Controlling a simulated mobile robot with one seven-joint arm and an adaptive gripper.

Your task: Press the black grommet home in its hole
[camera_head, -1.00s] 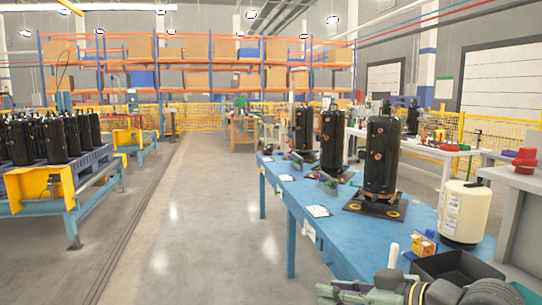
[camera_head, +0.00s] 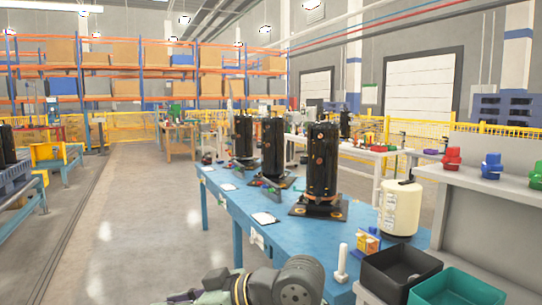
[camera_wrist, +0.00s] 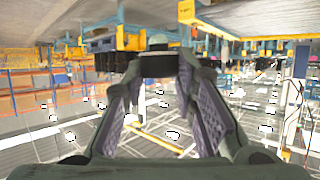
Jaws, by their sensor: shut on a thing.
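My gripper (camera_wrist: 160,72) is shut on a short, dark thing, the black grommet (camera_wrist: 158,66) as far as I can tell, held between the fingertips in the wrist view. Its details are too small to make out. In the head view my arm is at the bottom edge and my fingertips are cut off. The nearest black compressor (camera_head: 322,165) stands upright on its dark base plate (camera_head: 318,209) on the blue table (camera_head: 310,240). Orange-yellow rings show at the plate's corners. The hole for the grommet cannot be made out. My gripper is apart from the plate.
A cream tank (camera_head: 400,208) stands right of the nearest compressor. A small orange box (camera_head: 367,243), a white bottle-like thing (camera_head: 342,262), a black bin (camera_head: 400,268) and a green bin (camera_head: 455,290) are at the near right. Two more compressors stand farther back.

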